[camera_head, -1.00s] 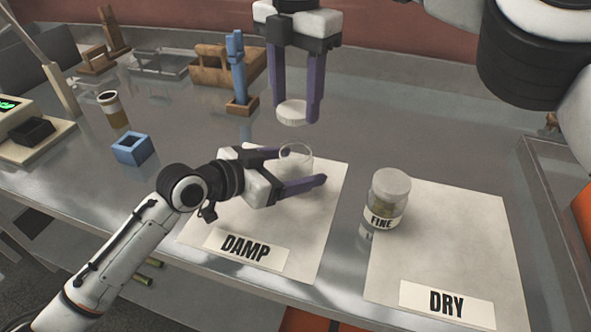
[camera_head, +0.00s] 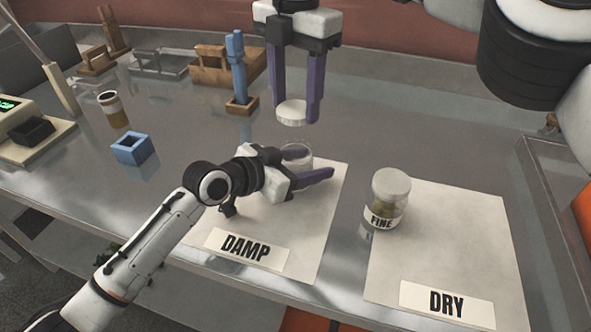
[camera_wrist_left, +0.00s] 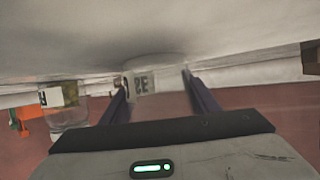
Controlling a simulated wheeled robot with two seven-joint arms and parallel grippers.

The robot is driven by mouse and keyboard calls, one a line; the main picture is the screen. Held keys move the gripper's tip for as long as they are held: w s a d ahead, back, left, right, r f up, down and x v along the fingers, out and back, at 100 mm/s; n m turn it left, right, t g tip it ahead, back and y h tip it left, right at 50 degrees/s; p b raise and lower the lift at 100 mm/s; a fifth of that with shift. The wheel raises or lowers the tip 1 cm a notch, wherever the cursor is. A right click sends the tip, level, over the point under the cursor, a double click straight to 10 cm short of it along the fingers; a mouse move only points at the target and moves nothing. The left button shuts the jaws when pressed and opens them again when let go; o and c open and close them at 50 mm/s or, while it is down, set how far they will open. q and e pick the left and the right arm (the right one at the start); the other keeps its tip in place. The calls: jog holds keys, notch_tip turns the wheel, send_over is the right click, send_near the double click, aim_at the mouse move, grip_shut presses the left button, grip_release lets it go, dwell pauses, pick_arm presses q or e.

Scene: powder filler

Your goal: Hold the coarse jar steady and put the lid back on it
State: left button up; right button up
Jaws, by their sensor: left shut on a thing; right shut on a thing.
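The coarse jar is a clear glass jar (camera_head: 297,157) at the far part of the DAMP sheet, partly hidden by my left gripper. Its open rim faces up. My left gripper (camera_head: 319,164) reaches in from the left and is shut on the jar, one finger on each side. In the left wrist view, the jar's label (camera_wrist_left: 141,84) shows the letters "SE" between the fingers. My right gripper (camera_head: 293,103) points down and is shut on the round white lid (camera_head: 291,114). The lid is held level above the jar, apart from it.
The FINE jar (camera_head: 388,200), lidded, stands right of my left gripper, at the left edge of the DRY sheet (camera_head: 455,240). A blue square holder (camera_head: 132,149), a brown-banded cup (camera_head: 112,110) and a blue tool in a wooden stand (camera_head: 241,104) are left and behind.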

pick_arm(q)
jog(key=shift+c, duration=0.9)
pick_arm(e)
send_over(295, 147)
jog(key=shift+f, duration=2.5)
jog(key=shift+f, duration=0.85)
jog(key=shift+f, duration=0.55)
pick_arm(q)
grip_shut()
pick_arm(e)
jog(key=m, duration=0.9)
jog(key=shift+m, duration=0.4)
